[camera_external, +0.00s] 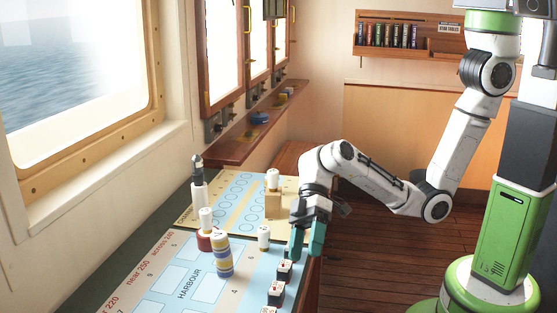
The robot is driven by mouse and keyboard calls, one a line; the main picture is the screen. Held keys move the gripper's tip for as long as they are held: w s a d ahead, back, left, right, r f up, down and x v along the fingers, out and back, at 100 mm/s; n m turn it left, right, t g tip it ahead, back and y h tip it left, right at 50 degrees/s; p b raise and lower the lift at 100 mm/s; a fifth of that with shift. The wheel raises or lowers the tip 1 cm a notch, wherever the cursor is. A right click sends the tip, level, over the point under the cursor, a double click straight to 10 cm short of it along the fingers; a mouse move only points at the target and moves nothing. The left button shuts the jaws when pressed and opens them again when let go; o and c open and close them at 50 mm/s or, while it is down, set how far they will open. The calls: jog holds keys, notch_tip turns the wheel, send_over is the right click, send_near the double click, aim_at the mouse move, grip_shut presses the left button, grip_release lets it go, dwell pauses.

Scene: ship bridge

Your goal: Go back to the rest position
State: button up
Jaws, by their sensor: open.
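My gripper (307,239) has teal fingers and points down at the right edge of the chart table. Its fingers are apart and nothing shows between them. My white arm reaches in from the right, bent low at the elbow.
The harbour board (187,269) holds a striped blue and yellow stack (223,256) and a red-based white piece (206,231). Behind it, a tan board (237,196) carries a wooden block (273,202). A dark and white post (197,181) stands left.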

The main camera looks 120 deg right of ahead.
jog(key=s+a+f+g+b, duration=0.3)
jog(key=s+a+f, duration=0.6)
jog(key=s+f, duration=0.3)
jog(key=s+d+f+g+h+b, duration=0.1)
jog(key=s+d+f+h+b, duration=0.1)
jog(key=s, duration=0.7)
jog(key=s+d+f+g+h+b, duration=0.2)
jog(key=s+d+f+h+b, duration=0.1)
jog(key=s+d+f+h, duration=0.2)
jog(key=s+d+f, duration=0.2)
jog(key=s, duration=0.1)
jog(key=shift+s+d+f, duration=0.25)
jog(key=shift+s+f, duration=0.15)
